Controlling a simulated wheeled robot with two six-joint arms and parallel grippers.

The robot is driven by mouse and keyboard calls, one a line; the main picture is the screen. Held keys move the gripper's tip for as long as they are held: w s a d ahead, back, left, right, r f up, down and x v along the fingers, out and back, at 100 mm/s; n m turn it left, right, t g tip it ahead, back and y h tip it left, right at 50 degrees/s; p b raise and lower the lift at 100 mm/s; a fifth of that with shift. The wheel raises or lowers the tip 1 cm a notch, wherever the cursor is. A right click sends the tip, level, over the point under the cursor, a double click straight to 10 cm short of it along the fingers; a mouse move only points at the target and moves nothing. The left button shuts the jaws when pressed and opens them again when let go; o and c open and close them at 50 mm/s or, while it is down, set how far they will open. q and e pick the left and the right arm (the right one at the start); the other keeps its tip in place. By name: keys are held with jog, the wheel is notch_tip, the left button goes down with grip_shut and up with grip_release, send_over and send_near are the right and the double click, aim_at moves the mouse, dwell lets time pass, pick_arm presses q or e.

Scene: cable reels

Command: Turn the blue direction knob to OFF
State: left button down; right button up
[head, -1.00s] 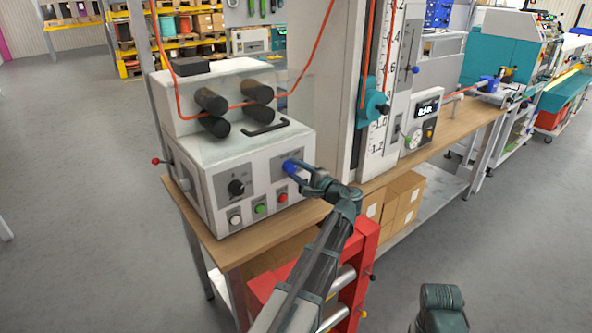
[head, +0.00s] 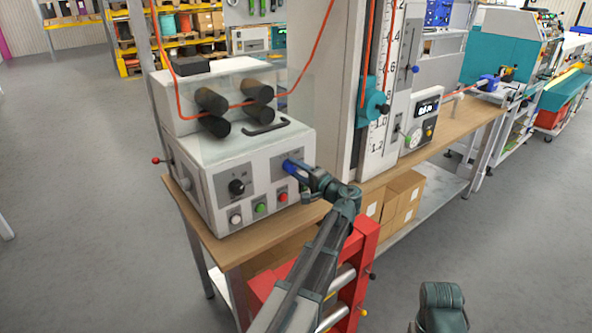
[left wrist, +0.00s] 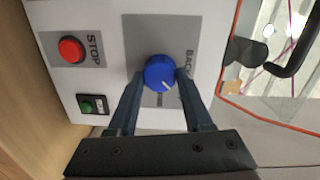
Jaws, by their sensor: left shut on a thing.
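The blue direction knob (left wrist: 160,74) sits on a grey plate on the front of the white machine (head: 205,207). It also shows in the head view (head: 289,166), partly covered by my gripper. My left gripper (left wrist: 158,82) has its two fingers on either side of the knob and is shut on it. In the head view the left gripper (head: 296,170) reaches the machine's front panel. In the left wrist view the knob's white pointer line slants toward the lower right. Lettering on the plate reads "BAC...", the rest hidden by a finger. My right gripper is not seen.
A red STOP button (left wrist: 71,49) and a green button (left wrist: 92,104) lie left of the knob in the wrist view. A black knob (head: 237,187) is on the same panel. Black rollers (head: 212,100) carry an orange cable above. A red frame (head: 350,265) stands below my left arm.

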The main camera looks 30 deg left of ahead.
pick_arm(q)
jog(key=shift+c, duration=1.6)
grip_release()
jog(key=shift+d, duration=0.1)
jog(key=v, duration=1.3)
jog(key=shift+s+d+p, duration=0.2)
jog(key=shift+d+p, duration=0.1)
jog(key=shift+d, duration=0.05)
jog(key=shift+r, duration=0.1)
jog(key=s+d+f+g+h+p, duration=0.3)
jog(key=s+d+f+h+p, duration=0.2)
jog(key=s+d+f+h, duration=0.5)
jog(key=s+d+f+m+g+h+p, duration=0.1)
jog(key=s+d+f+g+h+p, duration=0.1)
jog(key=s+d, duration=1)
jog(key=d+f+g+h, duration=0.1)
jog(key=f+h, duration=0.1)
jog(key=h, duration=0.1)
jog(key=shift+s+d, duration=0.3)
jog(key=shift+d, duration=0.1)
